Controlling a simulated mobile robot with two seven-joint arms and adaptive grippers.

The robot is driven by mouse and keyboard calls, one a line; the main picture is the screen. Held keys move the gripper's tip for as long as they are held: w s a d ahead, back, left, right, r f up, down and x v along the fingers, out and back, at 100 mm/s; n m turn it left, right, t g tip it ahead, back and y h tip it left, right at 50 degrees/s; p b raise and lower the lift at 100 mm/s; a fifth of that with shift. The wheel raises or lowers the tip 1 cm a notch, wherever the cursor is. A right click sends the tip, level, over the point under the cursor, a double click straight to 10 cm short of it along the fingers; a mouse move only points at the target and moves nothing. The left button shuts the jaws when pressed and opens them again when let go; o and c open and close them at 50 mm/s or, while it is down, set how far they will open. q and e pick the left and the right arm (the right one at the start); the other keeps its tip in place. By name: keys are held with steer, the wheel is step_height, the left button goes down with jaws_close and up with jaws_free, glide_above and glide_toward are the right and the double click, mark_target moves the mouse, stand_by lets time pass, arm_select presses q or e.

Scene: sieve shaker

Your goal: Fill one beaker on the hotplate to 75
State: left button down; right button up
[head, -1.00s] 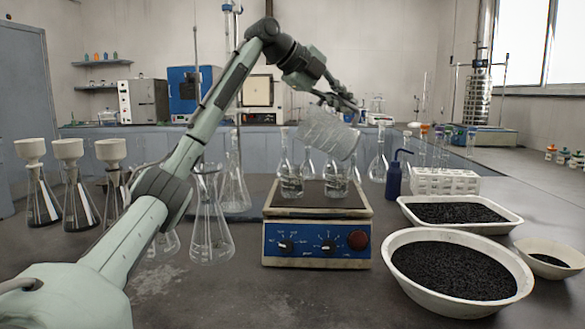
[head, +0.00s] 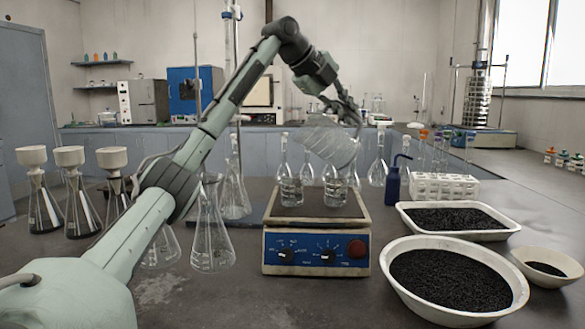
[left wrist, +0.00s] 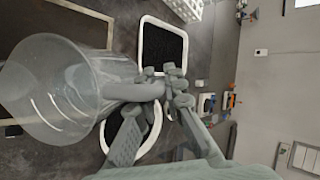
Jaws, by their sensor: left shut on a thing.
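The hotplate (head: 316,250) stands on the bench in the middle of the head view. Two clear glass vessels, one on the left (head: 291,191) and one on the right (head: 336,192), stand on its top plate with some clear liquid visible. My left gripper (head: 347,112) is shut on a larger clear beaker (head: 328,143), held tilted just above the right vessel. In the left wrist view this beaker (left wrist: 58,88) fills the left side with graduation marks showing. Whether liquid is flowing cannot be seen. My right gripper is not in view.
A white bowl (head: 397,250) and a tray (head: 405,228) of black granules stand right of the hotplate. A blue wash bottle (head: 393,184) and a tube rack (head: 445,188) stand behind. Flasks (head: 212,245) and funnel-topped flasks (head: 78,200) stand left. Bare bench lies in front.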

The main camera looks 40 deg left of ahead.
arm_select(q)
steer(key=shift+r, duration=0.2)
steer(key=shift+f, duration=0.15)
steer(key=shift+w+d+r+g+p, duration=0.15)
steer(key=shift+d+r+g+p, duration=0.05)
steer(key=shift+g+p, duration=0.2)
steer(key=shift+w+d+f+g+y, duration=0.2)
steer(key=shift+d+g+y, duration=0.1)
steer(key=shift+y, duration=0.1)
steer(key=w+d+f+m+g+y, duration=0.2)
steer(key=w+d+f+g+y, duration=0.2)
steer(key=f+g+y, duration=0.1)
steer(key=shift+w+f+g, duration=0.3)
steer(key=shift+f+g, duration=0.2)
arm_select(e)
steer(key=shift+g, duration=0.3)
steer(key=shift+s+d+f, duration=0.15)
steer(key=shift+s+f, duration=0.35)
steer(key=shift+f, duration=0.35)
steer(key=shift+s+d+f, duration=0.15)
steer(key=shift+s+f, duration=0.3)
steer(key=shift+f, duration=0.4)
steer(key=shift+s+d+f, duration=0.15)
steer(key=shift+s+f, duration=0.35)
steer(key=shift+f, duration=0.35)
